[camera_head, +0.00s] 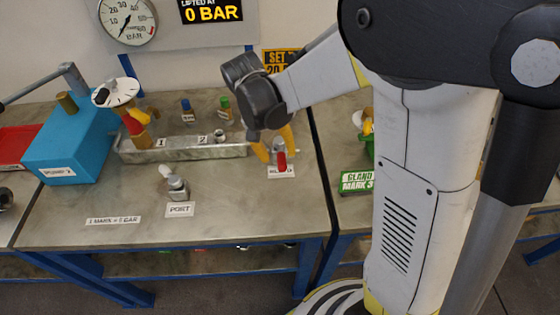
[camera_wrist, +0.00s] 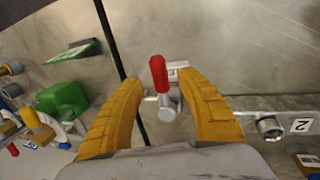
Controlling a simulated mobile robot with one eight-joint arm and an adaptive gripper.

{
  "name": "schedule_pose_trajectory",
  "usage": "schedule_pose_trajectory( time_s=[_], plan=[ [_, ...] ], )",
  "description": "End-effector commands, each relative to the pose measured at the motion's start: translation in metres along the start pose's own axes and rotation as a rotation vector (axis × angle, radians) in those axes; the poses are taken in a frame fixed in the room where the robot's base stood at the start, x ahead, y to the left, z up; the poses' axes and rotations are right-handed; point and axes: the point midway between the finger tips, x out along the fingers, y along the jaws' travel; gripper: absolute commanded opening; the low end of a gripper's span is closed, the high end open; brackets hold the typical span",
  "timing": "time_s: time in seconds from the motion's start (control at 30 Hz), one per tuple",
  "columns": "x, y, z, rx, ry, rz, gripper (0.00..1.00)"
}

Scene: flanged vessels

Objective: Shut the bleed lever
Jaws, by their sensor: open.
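The bleed lever (camera_head: 282,161) has a red handle and stands on the bench near its right end, just behind a white label. In the wrist view the red handle (camera_wrist: 158,72) rises from a small grey metal valve body (camera_wrist: 168,108). My gripper (camera_head: 276,150) is over it, pointing down, with its yellow fingers apart. In the wrist view my gripper (camera_wrist: 163,80) has one finger on each side of the lever, with a gap on both sides. It holds nothing. The label is partly hidden by the lever.
A metal manifold (camera_head: 185,153) marked 1 and 2 lies left of my gripper. A blue pump (camera_head: 70,150) stands at the left, and a port fitting (camera_head: 178,188) nearer the front. A green sign (camera_head: 357,183) stands on the right bench. The bench front is mostly clear.

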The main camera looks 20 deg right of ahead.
Motion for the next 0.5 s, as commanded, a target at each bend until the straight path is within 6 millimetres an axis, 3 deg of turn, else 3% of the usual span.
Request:
schedule_pose_trajectory(
  time_s=[0.03,0.2,0.5],
  plan=[
    [0.011,-0.001,0.000,0.001,0.000,0.000,0.44],
    [0.029,0.000,0.000,0.000,0.000,0.000,0.44],
    [0.033,0.000,0.000,-0.001,0.001,0.000,0.44]
  ],
)
